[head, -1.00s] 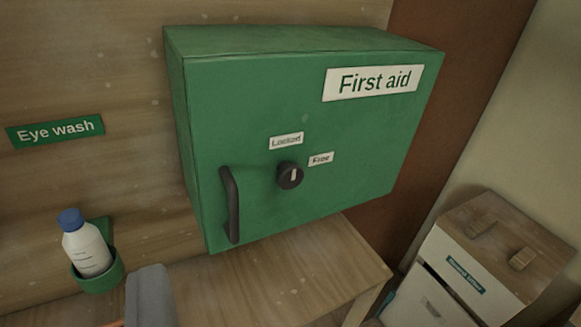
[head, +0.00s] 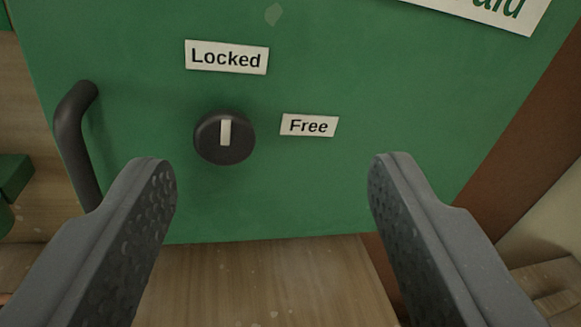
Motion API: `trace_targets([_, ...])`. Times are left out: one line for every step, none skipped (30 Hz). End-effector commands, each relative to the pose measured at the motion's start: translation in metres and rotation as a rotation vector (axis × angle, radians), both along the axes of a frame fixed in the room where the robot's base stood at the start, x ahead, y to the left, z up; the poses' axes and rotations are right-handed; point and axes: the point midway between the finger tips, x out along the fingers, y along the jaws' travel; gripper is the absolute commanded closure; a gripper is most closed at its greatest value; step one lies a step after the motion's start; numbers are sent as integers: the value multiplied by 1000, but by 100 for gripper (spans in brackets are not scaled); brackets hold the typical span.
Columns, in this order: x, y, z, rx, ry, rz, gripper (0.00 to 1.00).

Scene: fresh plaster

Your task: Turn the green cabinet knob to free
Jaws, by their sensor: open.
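The green first aid cabinet (head: 320,190) fills most of the head view. Its round black knob (head: 224,138) sits left of centre, and the white pointer line on it stands upright, toward the "Locked" label (head: 227,57) above. The "Free" label (head: 309,125) is to the right of the knob. My gripper (head: 271,170) is open and empty, with its two grey fingers wide apart. The knob shows between the fingers, nearer the left one and a little above its tip. Neither finger covers the knob.
A black bar handle (head: 74,140) stands on the cabinet door left of the knob, close to my left finger in the picture. A wooden surface (head: 265,285) lies below the cabinet. A brown panel (head: 510,150) is at the right.

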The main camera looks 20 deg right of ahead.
Motion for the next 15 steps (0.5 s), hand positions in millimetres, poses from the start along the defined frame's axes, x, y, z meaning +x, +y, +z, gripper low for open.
trace_targets([-4,-7,-9,23,4,21,44])
trace_targets([-6,-8,-15,36,-2,39,44])
trace_targets([-9,-8,-22,55,-11,63,44])
trace_targets([-12,-7,-27,72,-18,80,44])
trace_targets([-15,-6,-32,88,-24,95,44])
trace_targets([-18,-5,-37,106,-33,116,44])
trace_targets([-20,-4,-39,120,-40,128,44])
trace_targets([-22,-2,-42,133,-44,139,44])
trace_targets([-25,-1,-45,149,-53,152,44])
trace_targets([-26,0,-46,157,-57,160,44])
trace_targets([-27,1,-48,165,-59,166,44])
trace_targets([-28,3,-49,172,-63,171,44])
trace_targets([-28,3,-50,175,-65,175,44])
trace_targets([-27,4,-50,177,-67,177,44])
trace_targets([-25,4,-50,179,-69,180,44])
